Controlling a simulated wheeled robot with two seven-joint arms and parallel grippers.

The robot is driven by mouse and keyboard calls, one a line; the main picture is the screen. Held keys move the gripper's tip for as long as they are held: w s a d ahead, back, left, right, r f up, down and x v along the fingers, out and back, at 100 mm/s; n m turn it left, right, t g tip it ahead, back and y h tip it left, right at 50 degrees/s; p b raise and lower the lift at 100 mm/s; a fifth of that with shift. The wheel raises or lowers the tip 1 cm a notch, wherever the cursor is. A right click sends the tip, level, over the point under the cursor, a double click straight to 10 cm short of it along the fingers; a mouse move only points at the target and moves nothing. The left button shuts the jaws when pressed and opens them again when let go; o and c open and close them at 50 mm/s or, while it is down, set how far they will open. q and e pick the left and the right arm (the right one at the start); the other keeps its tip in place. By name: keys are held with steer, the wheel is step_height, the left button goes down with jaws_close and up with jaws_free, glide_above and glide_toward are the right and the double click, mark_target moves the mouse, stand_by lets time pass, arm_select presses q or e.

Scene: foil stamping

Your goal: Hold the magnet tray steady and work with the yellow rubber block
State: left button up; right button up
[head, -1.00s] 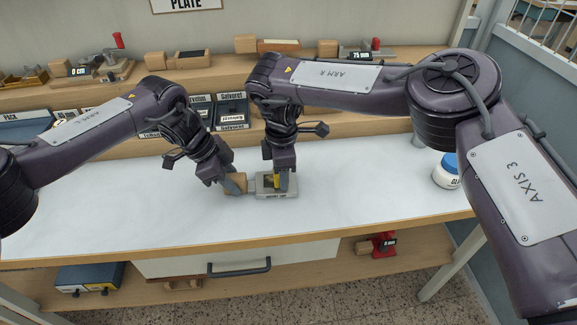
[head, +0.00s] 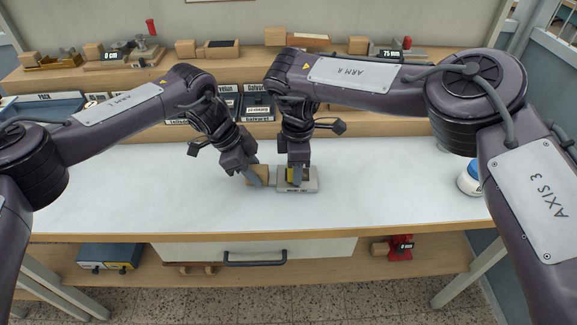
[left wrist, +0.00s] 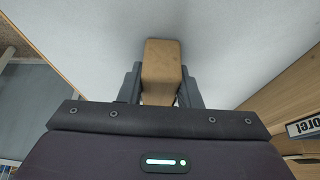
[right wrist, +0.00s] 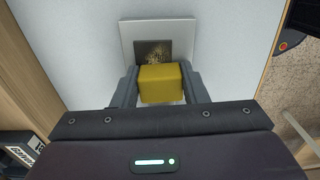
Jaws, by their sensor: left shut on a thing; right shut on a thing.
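The magnet tray (head: 311,186) is a small pale grey plate with a dark patch (right wrist: 154,52) on its surface. It lies on the white worktop, with a wooden block (head: 263,171) at its left side. My left gripper (head: 256,174) is shut on that wooden block, which also shows between its fingers in the left wrist view (left wrist: 161,70). My right gripper (head: 297,178) is shut on the yellow rubber block (right wrist: 162,84) over the tray, beside the dark patch. In the head view the fingers partly hide the yellow block. I cannot tell whether it touches the tray.
A white jar with a blue lid (head: 470,180) stands at the worktop's right. Labelled bins (head: 257,107) and a wooden shelf (head: 220,62) with fixtures line the back. The worktop (head: 120,195) is clear to the left and in front.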

mark_target(311, 177)
arm_select(q)
steer(key=shift+a, duration=0.1)
arm_select(e)
steer(key=d, duration=0.3)
steer(key=shift+s+d, duration=0.1)
steer(key=shift+d, duration=0.15)
arm_select(q)
steer(key=shift+w, duration=0.1)
arm_select(e)
step_height(311, 177, up, 2)
steer(key=shift+r, duration=0.15)
step_height(311, 177, up, 2)
steer(key=shift+r, duration=0.1)
step_height(311, 177, up, 4)
steer(key=shift+f, duration=0.15)
